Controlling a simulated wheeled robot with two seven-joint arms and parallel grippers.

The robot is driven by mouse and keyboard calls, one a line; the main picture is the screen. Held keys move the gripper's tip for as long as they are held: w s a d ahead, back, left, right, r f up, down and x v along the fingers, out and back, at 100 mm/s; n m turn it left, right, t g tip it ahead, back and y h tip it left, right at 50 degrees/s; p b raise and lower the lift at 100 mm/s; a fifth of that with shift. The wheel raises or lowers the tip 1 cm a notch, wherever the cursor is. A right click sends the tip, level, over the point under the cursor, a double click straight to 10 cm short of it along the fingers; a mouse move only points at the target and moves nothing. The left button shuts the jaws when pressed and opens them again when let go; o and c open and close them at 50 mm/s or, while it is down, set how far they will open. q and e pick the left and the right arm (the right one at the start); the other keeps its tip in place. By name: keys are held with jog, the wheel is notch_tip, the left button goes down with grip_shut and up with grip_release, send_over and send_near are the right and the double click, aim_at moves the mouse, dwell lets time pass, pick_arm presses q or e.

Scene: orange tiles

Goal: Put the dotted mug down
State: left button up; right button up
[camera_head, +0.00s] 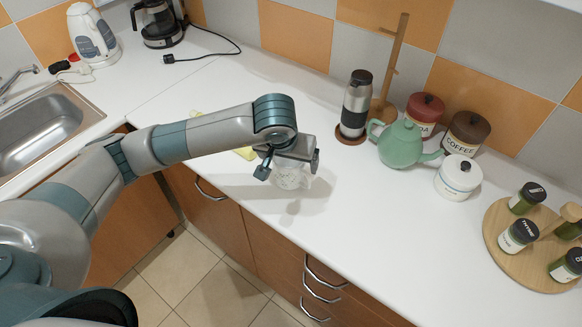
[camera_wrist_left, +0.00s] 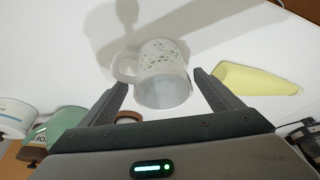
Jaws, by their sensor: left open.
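The dotted mug (camera_head: 292,178) is a whitish, see-through-looking mug with a dotted pattern, at the white counter below my left gripper (camera_head: 289,168). In the left wrist view the mug (camera_wrist_left: 163,72) has its handle to the left and its opening toward the camera. My left gripper (camera_wrist_left: 159,80) is open, with one finger on each side of the mug and gaps visible between. In the head view the gripper partly hides the mug, and I cannot tell for sure whether its base touches the counter. My right gripper is not in view.
A yellow item (camera_head: 246,153) lies beside the gripper. A green teapot (camera_head: 405,146), steel flask (camera_head: 355,105), white canister (camera_head: 458,178), coffee canister (camera_head: 467,133) and round wooden jar stand (camera_head: 505,255) are to the right. Counter in front of the teapot is clear.

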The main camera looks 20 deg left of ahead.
aim_at(291, 165)
pick_arm(q)
jog(key=shift+p+x, duration=0.55)
jog(key=shift+x, duration=1.05)
jog(key=shift+r, duration=0.1)
jog(key=c, duration=1.5)
jog(key=shift+w+r, duration=0.1)
